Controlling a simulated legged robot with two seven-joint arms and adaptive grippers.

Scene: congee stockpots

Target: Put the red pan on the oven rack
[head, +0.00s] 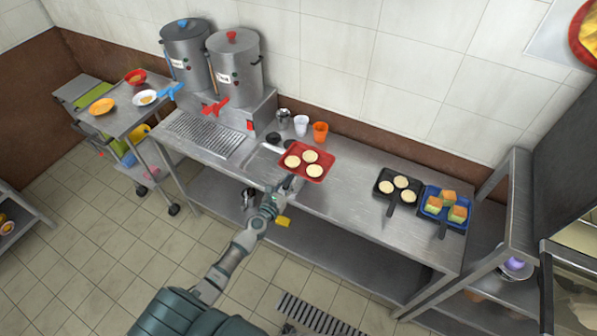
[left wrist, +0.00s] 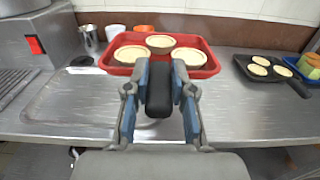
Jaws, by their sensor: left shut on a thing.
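The red pan (head: 325,170) is a shallow square pan with three pale round pieces in it, over the steel counter in the head view. It also shows at the top middle of the left wrist view (left wrist: 207,72). My left gripper (left wrist: 160,85) is shut on the pan's black handle (left wrist: 159,92), with one finger on each side. In the head view the left gripper (head: 287,186) is at the front edge of the counter. Whether the pan touches the counter is hard to tell. My right gripper is not in view. I cannot make out an oven rack for certain.
A black pan (head: 386,174) with round pieces and a blue pan (head: 456,223) with colored blocks stand right on the counter (head: 350,207). An orange cup (head: 320,132) and a white cup (head: 301,125) stand behind the red pan. A steel rack frame (head: 514,208) stands at the right.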

